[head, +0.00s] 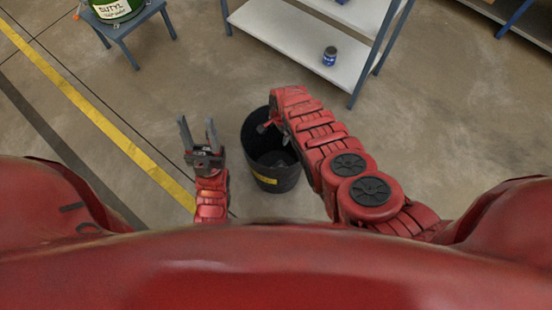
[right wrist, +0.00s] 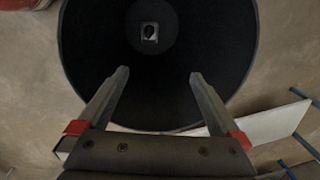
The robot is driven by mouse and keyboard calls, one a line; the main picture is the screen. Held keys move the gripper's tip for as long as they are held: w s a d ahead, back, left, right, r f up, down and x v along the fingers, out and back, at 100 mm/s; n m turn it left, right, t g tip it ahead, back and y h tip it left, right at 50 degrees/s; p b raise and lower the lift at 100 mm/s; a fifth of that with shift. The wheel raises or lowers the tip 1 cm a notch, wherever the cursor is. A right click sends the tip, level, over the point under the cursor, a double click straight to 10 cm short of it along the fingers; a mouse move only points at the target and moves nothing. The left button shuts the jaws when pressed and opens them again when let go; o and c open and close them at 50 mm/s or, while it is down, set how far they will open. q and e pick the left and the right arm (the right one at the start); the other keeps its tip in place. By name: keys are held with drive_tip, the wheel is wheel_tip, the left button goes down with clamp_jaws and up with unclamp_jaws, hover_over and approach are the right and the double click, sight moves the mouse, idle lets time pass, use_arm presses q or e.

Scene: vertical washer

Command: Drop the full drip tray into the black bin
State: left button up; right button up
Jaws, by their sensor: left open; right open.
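The black bin (head: 272,183) stands on the floor in the middle of the head view, with a yellow label on its near side. In the right wrist view I look down into the bin (right wrist: 85,35). A small light-grey square thing with a dark middle (right wrist: 149,34) lies at its bottom; it looks like the drip tray, but its contents cannot be made out. My right gripper (right wrist: 160,75) is open and empty above the bin; in the head view it is mostly hidden by my arm. My left gripper (head: 197,122) is open and empty, left of the bin.
A grey shelf rack (head: 300,45) with a small blue can (head: 329,57) stands behind the bin. A blue stool (head: 132,30) bears a green drum (head: 112,10) at the back left. A yellow floor line (head: 90,108) runs at the left. The floor around the bin is clear.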

wheel_tip(320, 180, up, 17)
drive_tip(key=s+d+p, duration=0.1)
drive_tip(key=p, duration=0.6)
drive_tip(key=shift+s+r, duration=0.2)
idle(0.4)
